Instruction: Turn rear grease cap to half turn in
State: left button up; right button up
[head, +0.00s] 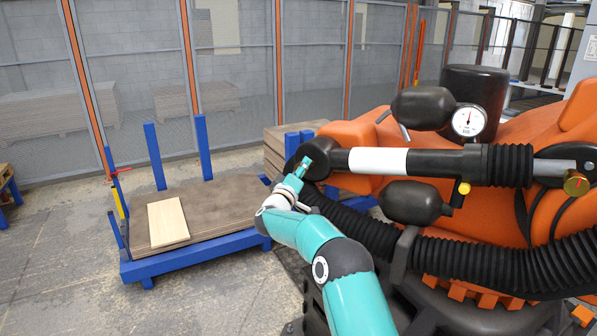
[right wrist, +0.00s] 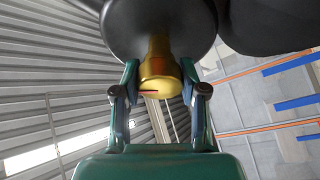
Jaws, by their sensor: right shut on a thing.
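In the right wrist view a brass grease cap (right wrist: 157,68) sticks out of a dark round housing (right wrist: 160,25). My right gripper (right wrist: 158,92) has one finger on each side of the cap and is shut on it. A short dark red line shows on the cap's near rim. In the head view my right gripper (head: 304,167) is at the left end of the balancer cylinder (head: 430,161), where the cap itself is hidden. Another brass cap (head: 577,183) with a red mark is at the cylinder's right end. My left gripper is not in view.
A large orange robot arm (head: 460,255) with a thick black ribbed hose (head: 500,267) fills the right side. A pressure gauge (head: 468,121) sits above the cylinder. A blue pallet frame (head: 195,246) with boards stands left. Floor at the lower left is clear.

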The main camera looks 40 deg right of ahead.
jog(key=o, duration=0.7)
jog(key=shift+w, duration=0.1)
jog(key=o, duration=0.5)
jog(key=shift+w+f, duration=0.15)
jog(key=shift+c, duration=0.2)
jog(key=v, duration=1.2)
